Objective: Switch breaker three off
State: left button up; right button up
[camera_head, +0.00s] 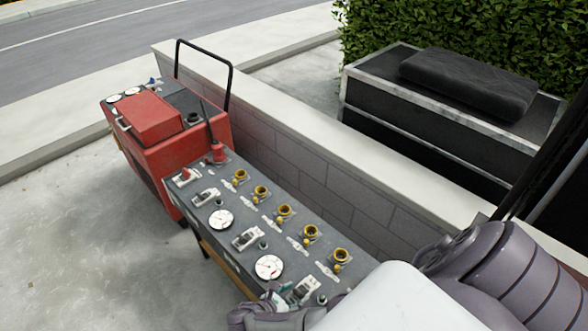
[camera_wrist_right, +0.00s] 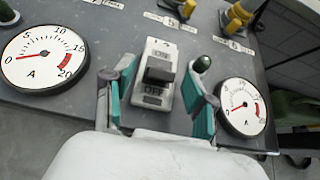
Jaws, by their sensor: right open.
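A grey control panel (camera_head: 246,216) carries a row of white breakers with dark levers. My right gripper (camera_head: 287,293) is at the panel's near end. In the right wrist view, the open right gripper (camera_wrist_right: 160,98) has its teal fingers on either side of a breaker (camera_wrist_right: 157,82) labelled ON above and OFF below. The black lever (camera_wrist_right: 160,72) sits between these labels; its exact position is hard to judge. Other breakers show in the head view, one at mid-panel (camera_head: 248,238) and one farther off (camera_head: 206,196). Their numbers are unreadable. My left gripper is not in view.
Round gauges flank the breaker, a larger-looking left gauge (camera_wrist_right: 45,57) and a right gauge (camera_wrist_right: 242,107). A green indicator (camera_wrist_right: 201,64) stands close by the right finger. Yellow knobs (camera_head: 284,212) line the panel's wall side. A red box (camera_head: 150,118) stands beyond.

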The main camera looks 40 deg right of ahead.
jog(key=w+v, duration=0.1)
jog(key=v, duration=1.1)
jog(key=shift+s, duration=0.5)
